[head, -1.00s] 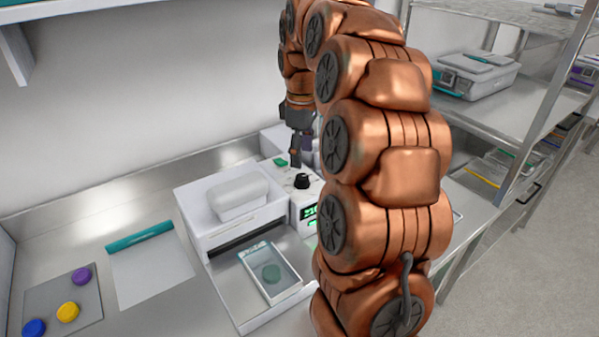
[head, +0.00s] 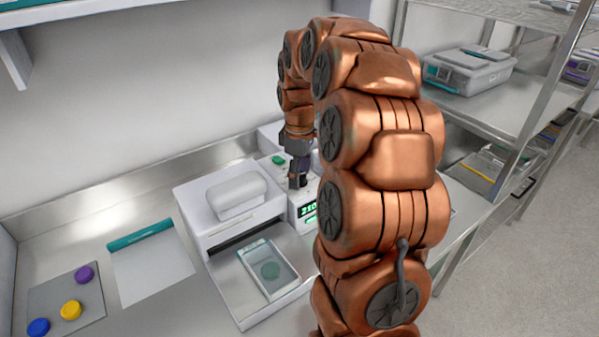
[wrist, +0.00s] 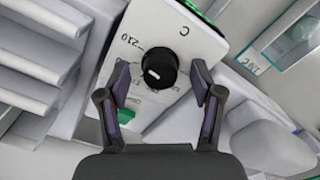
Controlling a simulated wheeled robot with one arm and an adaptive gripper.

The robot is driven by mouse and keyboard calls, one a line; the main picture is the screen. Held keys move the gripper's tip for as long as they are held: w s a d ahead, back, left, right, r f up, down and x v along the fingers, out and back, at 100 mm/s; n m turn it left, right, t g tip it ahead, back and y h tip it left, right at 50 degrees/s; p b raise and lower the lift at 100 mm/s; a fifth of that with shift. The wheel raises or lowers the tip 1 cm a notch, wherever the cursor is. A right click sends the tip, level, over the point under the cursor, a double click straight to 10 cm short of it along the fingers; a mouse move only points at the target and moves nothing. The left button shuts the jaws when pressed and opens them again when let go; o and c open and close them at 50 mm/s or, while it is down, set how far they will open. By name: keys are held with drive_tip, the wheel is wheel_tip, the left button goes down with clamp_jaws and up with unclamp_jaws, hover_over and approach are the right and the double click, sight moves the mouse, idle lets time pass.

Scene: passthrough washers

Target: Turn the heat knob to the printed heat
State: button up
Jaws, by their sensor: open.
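The heat knob (wrist: 158,66) is black with a white mark and sits on a white panel (wrist: 190,60) with printed ticks, a "210" and a "C". My gripper (wrist: 160,78) is open, with one finger on each side of the knob and a visible gap to it. In the head view my gripper (head: 298,178) points down over the panel and hides the knob. A green-lit display (head: 308,209) on the front of the panel seems to start with 2; its digits are too small to read surely.
A white press-like machine (head: 200,205) stands left of the panel. A sheet with a teal bar (head: 140,235) and a mat with coloured discs (head: 90,300) lie left. Metal shelving (head: 500,120) stands right.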

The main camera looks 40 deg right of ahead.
drive_tip(key=shift+c, duration=0.3)
drive_tip(key=c, duration=1.1)
drive_tip(key=n+b, duration=0.1)
drive_tip(key=n, duration=0.1)
drive_tip(key=shift+a+f+n+b, duration=0.1)
drive_tip(key=shift+f+n+b, duration=0.05)
drive_tip(key=shift+n+b, duration=0.15)
drive_tip(key=n, duration=0.4)
drive_tip(key=shift+b, duration=0.3)
drive_tip(key=n+p, duration=0.1)
drive_tip(key=n, duration=0.4)
drive_tip(key=shift+n+p, duration=0.6)
drive_tip(key=shift+n, duration=1.4)
